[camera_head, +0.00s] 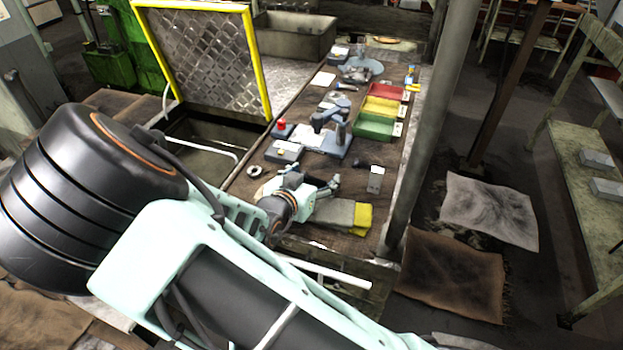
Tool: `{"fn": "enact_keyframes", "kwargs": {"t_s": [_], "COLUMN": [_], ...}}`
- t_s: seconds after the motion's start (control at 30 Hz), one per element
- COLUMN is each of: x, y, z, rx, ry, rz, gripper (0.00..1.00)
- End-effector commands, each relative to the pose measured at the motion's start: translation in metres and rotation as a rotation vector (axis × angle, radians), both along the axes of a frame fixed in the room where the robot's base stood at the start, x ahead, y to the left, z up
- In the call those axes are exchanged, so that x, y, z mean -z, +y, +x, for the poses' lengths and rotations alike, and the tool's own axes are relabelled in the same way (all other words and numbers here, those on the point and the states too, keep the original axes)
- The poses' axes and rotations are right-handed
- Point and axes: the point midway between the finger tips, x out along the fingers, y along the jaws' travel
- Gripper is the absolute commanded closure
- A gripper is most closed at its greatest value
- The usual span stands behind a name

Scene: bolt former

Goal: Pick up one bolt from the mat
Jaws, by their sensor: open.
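My gripper (330,187) is at the near end of the workbench, over the bench top, with its fingers toward the right. It is open, and I see nothing between its fingers. I cannot make out a bolt for certain. A small dark piece (360,163) lies beyond the gripper, too small to identify. A pale flat sheet (308,136) lies mid-bench, partly under a grey device; I cannot tell whether it is the mat. My arm hides part of the near bench.
The wooden workbench (258,180) carries red, yellow and green bins (373,128), a grey measuring device (330,117), a red-button box (282,128) and a grey-yellow cloth (345,216). A post (425,120) stands along the right edge.

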Motion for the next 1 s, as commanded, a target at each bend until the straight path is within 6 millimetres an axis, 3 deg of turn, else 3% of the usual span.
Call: {"fn": "enact_keyframes", "kwargs": {"t_s": [0.17, 0.57, 0.83, 1.0], "x": [0.000, 0.000, -0.003, -0.020], "y": [0.000, 0.000, 0.000, 0.001], "z": [0.000, 0.000, 0.000, 0.000], "rx": [0.000, 0.000, -0.001, 0.000], "ry": [0.000, 0.000, -0.001, -0.002], "rz": [0.000, 0.000, 0.001, 0.004], "gripper": [0.31, 0.75, 0.77, 0.77]}}
